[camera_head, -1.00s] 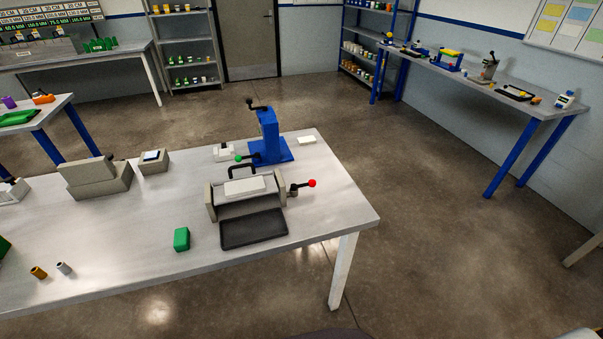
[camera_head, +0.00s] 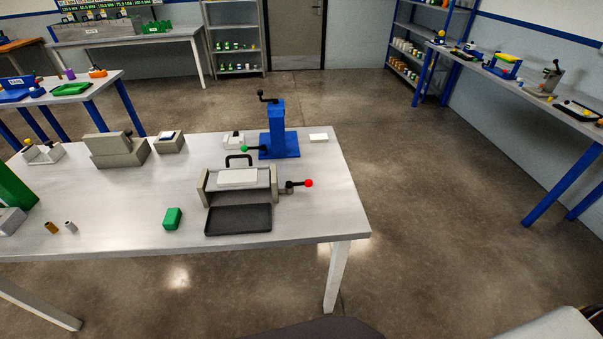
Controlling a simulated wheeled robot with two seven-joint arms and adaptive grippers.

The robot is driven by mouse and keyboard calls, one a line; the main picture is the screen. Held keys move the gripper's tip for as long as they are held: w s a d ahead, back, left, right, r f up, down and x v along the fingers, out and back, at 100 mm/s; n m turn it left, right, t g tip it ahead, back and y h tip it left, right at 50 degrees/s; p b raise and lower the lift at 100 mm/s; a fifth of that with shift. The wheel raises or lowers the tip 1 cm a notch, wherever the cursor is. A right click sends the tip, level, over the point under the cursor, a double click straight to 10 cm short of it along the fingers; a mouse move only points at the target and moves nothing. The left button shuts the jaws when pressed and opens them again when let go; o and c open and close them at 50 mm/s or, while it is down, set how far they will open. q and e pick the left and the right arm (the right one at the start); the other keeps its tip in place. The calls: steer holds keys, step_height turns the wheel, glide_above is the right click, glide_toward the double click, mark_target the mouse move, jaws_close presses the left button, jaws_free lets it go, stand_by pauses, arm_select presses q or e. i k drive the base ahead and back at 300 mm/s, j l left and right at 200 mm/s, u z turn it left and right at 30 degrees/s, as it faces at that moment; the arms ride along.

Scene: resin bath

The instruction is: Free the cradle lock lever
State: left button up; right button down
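A grey cradle (camera_head: 265,183) stands near the right end of the light grey table. A white block (camera_head: 238,178) lies in it, and a black handle (camera_head: 239,159) arches up behind the block. A lever with a red knob (camera_head: 308,183) sticks out from the cradle's right side, roughly level. A second lever with a green knob (camera_head: 244,149) reaches left from the foot of a blue press (camera_head: 278,131) behind the cradle. Which lever is the cradle lock I cannot tell by sight. Neither of my grippers is in view.
A black tray (camera_head: 238,219) lies in front of the cradle, with a green block (camera_head: 172,218) to its left. Grey blocks (camera_head: 118,151) stand at the back left. The table's right edge (camera_head: 358,200) is clear, with open floor (camera_head: 430,200) beyond. Another workbench (camera_head: 560,105) runs along the right wall.

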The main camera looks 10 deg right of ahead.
mark_target(308, 183)
steer(key=l+u, duration=0.25)
steer(key=l, duration=0.2)
steer(key=k+l+u, duration=0.25)
steer(key=l, duration=0.15)
steer(key=l+u, duration=0.25)
steer(key=l, duration=0.15)
steer(key=k+l+u, duration=0.25)
steer(key=l, duration=0.1)
